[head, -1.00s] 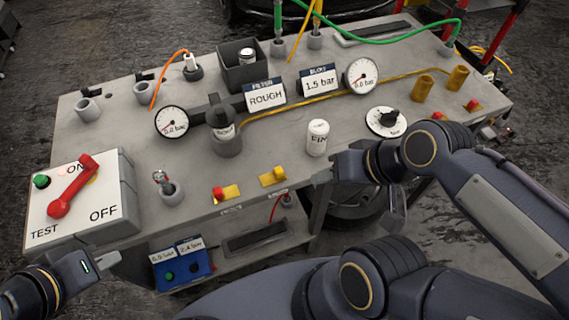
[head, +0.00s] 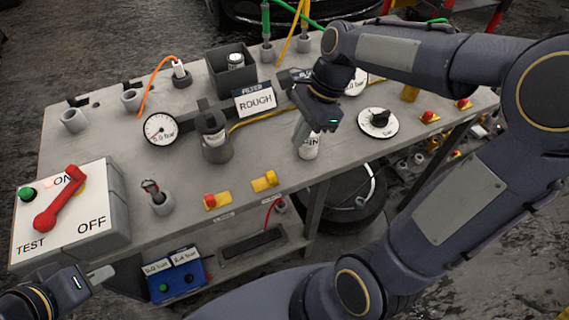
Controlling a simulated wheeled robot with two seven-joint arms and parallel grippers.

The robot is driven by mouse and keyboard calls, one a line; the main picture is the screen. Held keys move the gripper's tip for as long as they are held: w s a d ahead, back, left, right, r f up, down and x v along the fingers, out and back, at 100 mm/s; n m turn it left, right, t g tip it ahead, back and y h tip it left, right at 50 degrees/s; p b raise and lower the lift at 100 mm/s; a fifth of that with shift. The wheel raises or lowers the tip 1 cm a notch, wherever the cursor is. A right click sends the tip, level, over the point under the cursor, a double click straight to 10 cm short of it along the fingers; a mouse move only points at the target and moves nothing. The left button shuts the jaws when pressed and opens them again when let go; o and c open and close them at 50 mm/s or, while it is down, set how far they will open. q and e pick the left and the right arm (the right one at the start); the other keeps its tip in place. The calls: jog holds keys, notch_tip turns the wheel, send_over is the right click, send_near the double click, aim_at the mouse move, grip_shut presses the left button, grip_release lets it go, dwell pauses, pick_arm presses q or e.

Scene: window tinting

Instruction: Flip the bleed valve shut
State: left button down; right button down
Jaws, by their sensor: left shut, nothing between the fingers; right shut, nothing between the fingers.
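On the bench's front edge, a small valve with a red knob on a yellow plate (head: 215,200) sits beside an all-yellow lever fitting (head: 265,181). Small labels lie below them, too blurred to read, so I cannot tell which fitting is the bleed valve. My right gripper (head: 302,130) is shut and empty, pointing down at the upper part of a white canister (head: 310,149) marked FIN; I cannot tell whether they touch. My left gripper (head: 105,274) is shut and empty at the lower left, in front of the switch box and away from the fittings.
The switch box (head: 118,215) with a red lever stands at the bench's left. A gauge (head: 160,129), a grey cylinder (head: 217,150) and the ROUGH sign (head: 256,101) stand mid-bench.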

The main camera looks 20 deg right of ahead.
aim_at(268, 176)
jog(key=x, duration=1)
jog(key=shift+b, duration=0.35)
jog(key=shift+a+p, duration=0.45)
jog(key=shift+a, duration=1.4)
